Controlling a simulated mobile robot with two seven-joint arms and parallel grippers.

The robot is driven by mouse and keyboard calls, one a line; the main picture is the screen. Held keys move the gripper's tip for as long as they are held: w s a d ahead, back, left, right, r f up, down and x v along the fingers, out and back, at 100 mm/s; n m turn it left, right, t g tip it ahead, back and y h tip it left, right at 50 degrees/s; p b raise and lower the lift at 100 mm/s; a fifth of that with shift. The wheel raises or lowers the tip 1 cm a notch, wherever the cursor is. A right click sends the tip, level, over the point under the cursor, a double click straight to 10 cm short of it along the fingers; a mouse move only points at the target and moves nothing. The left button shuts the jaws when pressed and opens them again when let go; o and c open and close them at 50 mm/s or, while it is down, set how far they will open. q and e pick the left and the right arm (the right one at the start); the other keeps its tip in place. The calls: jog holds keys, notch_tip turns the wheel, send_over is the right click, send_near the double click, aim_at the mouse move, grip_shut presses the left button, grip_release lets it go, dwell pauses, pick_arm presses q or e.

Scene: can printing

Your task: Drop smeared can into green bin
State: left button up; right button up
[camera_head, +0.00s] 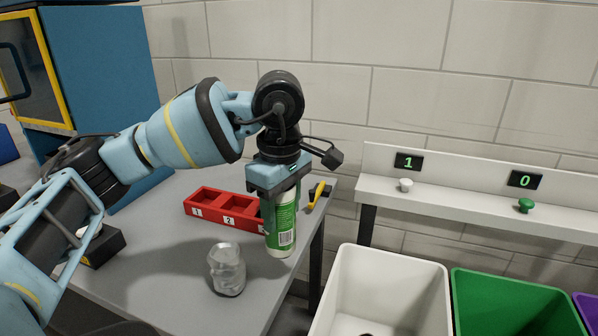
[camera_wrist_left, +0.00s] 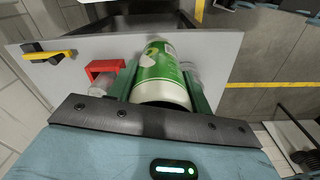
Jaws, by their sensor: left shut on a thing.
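My left gripper (camera_head: 279,203) is shut on a green and white can (camera_head: 283,232) and holds it upright by the table's right edge. In the left wrist view the can (camera_wrist_left: 162,78) sits between the two green fingers. A label with a barcode shows on it; I cannot make out a smear. The green bin (camera_head: 515,306) stands at the lower right, partly cut off by the frame, well to the right of the can. My right gripper is not in view.
A white bin (camera_head: 388,285) stands between the table and the green bin; a purple bin (camera_head: 588,308) is at the right edge. A shelf (camera_head: 455,190) with displays "1" and "0" is behind.

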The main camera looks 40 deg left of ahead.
pick_arm(q)
jog(key=s+d+f+m, duration=0.3)
jog(key=s+d+m, duration=0.1)
jog(key=m, duration=0.5)
jog(key=s+d+f+m, duration=0.3)
jog(key=d+m, duration=0.3)
jog(key=m, duration=0.3)
jog(key=shift+s+d, duration=0.3)
jog(key=shift+s, duration=0.1)
